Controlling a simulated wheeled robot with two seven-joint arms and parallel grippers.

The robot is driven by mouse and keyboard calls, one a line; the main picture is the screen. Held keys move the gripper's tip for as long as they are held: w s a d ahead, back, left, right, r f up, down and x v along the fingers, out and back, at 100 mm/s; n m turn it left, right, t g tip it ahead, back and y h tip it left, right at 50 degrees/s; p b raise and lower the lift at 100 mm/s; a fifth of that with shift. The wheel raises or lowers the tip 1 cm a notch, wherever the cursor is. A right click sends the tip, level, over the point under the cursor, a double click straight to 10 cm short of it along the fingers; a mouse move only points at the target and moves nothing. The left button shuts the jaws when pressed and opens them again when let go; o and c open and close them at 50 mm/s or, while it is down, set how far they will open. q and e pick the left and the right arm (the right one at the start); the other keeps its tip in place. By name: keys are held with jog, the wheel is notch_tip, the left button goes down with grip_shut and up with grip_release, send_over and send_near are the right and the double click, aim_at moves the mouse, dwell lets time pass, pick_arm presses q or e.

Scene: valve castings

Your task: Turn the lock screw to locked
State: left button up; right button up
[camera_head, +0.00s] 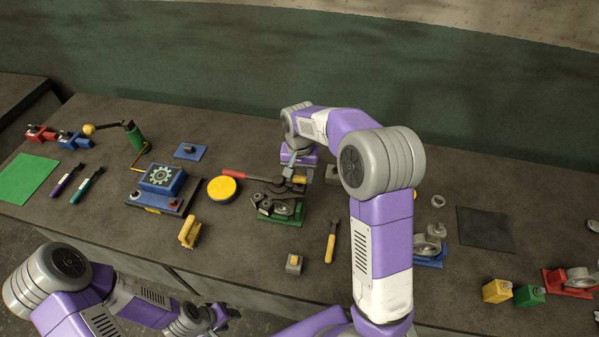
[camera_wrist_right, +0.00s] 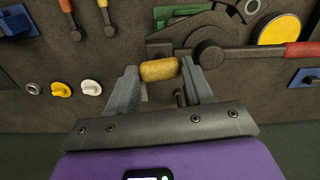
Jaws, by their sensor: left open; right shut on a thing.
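My right gripper (camera_head: 299,176) is over the back of the green-based casting fixture (camera_head: 282,212). In the right wrist view its fingers (camera_wrist_right: 161,70) are shut on a short yellow cylindrical grip (camera_wrist_right: 159,69), which also shows in the head view (camera_head: 299,180). A small dark post (camera_wrist_right: 180,97) stands near the grip; I cannot tell whether it is joined to it. A long lever with a red handle (camera_head: 235,174) lies across the back of this fixture. I cannot single out the lock screw or its marks. My left gripper (camera_head: 214,317) is open and empty at the table's front edge.
A blue fixture (camera_head: 430,250) stands right of my right arm. A black mat (camera_head: 486,229) lies farther right.

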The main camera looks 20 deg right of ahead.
aim_at(300, 177)
jog(key=shift+w+r+m, duration=0.15)
jog(key=shift+r+m, duration=0.1)
jog(key=shift+m, duration=0.35)
jog(key=o, duration=1.1)
jog(key=shift+f, duration=0.1)
jog(key=shift+c, duration=0.2)
jog(key=shift+r, duration=3.8)
